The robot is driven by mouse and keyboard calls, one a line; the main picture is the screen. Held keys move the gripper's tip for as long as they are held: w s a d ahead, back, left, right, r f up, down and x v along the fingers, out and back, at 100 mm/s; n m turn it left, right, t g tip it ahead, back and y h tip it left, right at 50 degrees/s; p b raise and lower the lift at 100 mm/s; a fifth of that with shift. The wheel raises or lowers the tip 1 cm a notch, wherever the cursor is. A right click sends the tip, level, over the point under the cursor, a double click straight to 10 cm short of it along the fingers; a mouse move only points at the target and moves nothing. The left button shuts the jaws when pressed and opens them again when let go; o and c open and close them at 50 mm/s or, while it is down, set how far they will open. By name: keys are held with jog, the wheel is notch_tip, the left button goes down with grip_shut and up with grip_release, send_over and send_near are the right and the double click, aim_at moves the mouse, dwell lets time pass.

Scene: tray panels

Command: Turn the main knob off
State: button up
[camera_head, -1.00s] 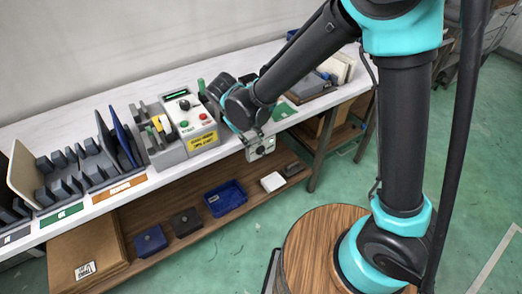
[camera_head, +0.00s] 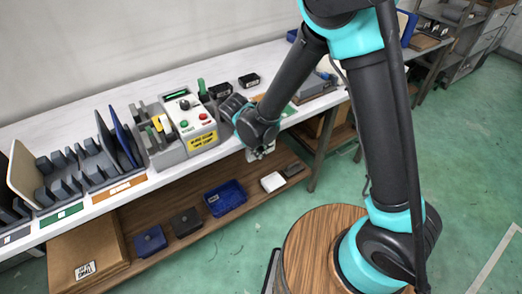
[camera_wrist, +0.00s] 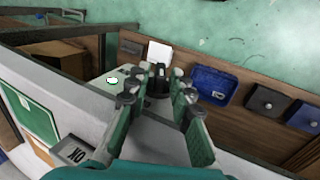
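A pale switch box (camera_head: 250,154) hangs under the front edge of the table, mostly hidden by my arm. In the wrist view the box (camera_wrist: 113,83) has a white oval mark, and a dark knob (camera_wrist: 158,80) stands on it. Its turned position is hard to tell. My gripper (camera_wrist: 158,88) is open, with one finger on each side of the knob; I cannot tell whether they touch it. In the head view my gripper (camera_head: 262,150) is small and in front of the box. No label shows which knob is the main one.
Black boxes (camera_head: 248,80) lie behind my wrist. A blue bin (camera_head: 226,198) and a white item (camera_head: 272,182) lie on the lower shelf.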

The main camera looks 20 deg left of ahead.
grip_shut()
jog(key=shift+s+a+f+t+h, duration=0.1)
jog(key=shift+s+a+t+h, duration=0.05)
jog(key=shift+t+h, duration=0.15)
jog(key=shift+o, duration=1.8)
grip_release()
